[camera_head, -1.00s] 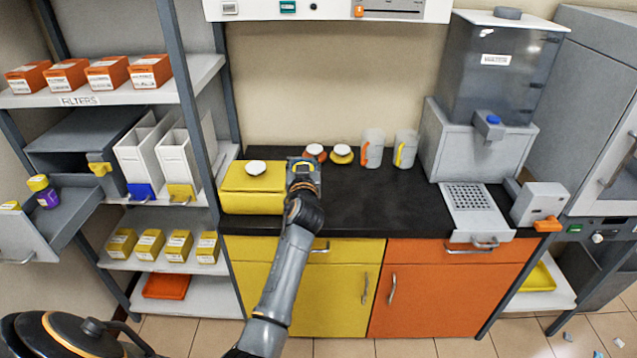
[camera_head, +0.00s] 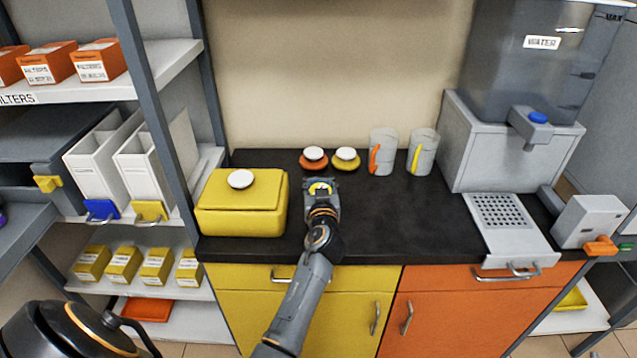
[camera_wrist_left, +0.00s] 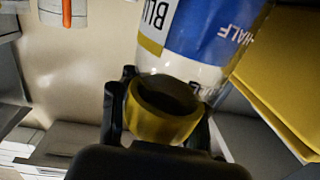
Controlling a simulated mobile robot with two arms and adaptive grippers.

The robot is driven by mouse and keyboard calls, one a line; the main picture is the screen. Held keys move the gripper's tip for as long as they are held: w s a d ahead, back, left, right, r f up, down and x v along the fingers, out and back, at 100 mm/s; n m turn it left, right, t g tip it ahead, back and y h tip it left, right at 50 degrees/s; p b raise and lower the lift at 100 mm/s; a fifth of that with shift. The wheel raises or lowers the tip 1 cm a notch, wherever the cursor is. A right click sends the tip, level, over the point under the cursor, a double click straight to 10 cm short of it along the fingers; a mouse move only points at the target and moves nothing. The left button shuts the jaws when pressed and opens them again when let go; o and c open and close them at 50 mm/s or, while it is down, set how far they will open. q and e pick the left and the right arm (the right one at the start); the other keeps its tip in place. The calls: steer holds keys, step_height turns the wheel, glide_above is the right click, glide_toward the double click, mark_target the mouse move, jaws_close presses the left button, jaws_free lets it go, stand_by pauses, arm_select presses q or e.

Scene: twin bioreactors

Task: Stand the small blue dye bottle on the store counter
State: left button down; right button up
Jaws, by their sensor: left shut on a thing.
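My left gripper (camera_head: 321,190) reaches over the black counter (camera_head: 400,220), just right of the yellow box with a white knob (camera_head: 240,215). In the left wrist view it is shut on the yellow cap (camera_wrist_left: 160,118) of a small bottle with a blue label (camera_wrist_left: 205,35) reading "BLU" and "HALF". The bottle runs away from the gripper, past the picture's top edge. My right gripper is not in view.
Behind the gripper stand an orange jar (camera_head: 313,159) and a yellow jar (camera_head: 345,158), both with white lids. The counter's middle is clear. The filter shelf (camera_head: 150,70) is left.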

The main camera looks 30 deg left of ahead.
arm_select(q)
steer(key=shift+w+a+f, duration=0.1)
steer(key=shift+a+f, duration=0.2)
steer(key=shift+f, duration=0.3)
steer(key=shift+a, duration=0.25)
steer(key=shift+s+d+r, duration=0.2)
steer(key=shift+d, duration=0.05)
steer(key=shift+d+f, duration=0.15)
steer(key=shift+f, duration=0.05)
steer(key=c, duration=0.7)
jaws_free()
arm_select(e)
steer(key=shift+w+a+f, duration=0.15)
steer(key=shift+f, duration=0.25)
